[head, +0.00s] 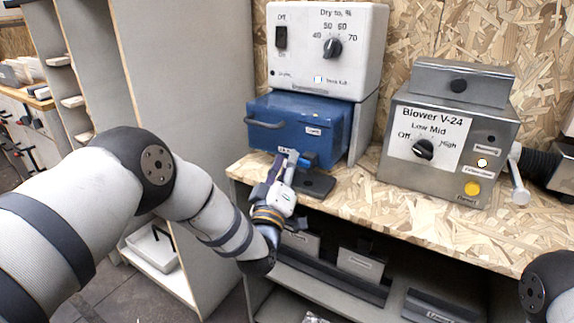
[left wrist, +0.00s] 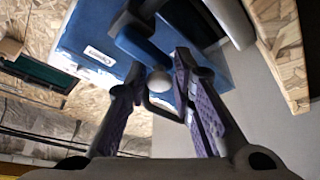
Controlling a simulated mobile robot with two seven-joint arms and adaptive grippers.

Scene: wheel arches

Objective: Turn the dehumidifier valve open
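The dehumidifier is a white control box (head: 325,45) with an Off switch and a "Dry to, %" dial, above a blue box (head: 290,125) with a bar handle and small labels. A small blue part (head: 308,160), possibly the valve lever, shows low at the front, mostly behind my left gripper (head: 287,163). In the left wrist view, a dark blue lever-like part (left wrist: 140,45) and a pale round knob (left wrist: 158,82) show near the fingertips. My left gripper (left wrist: 160,72) has its purple-padded fingers apart, with the knob between them; contact is unclear. My right gripper is out of view.
A metal Blower V-24 box (head: 450,140) stands right on the chipboard bench (head: 400,215). A dark flat plate (head: 314,184) lies on the bench by my gripper. A tall grey panel (head: 190,70) stands left. Bins (head: 360,265) sit on the shelf below.

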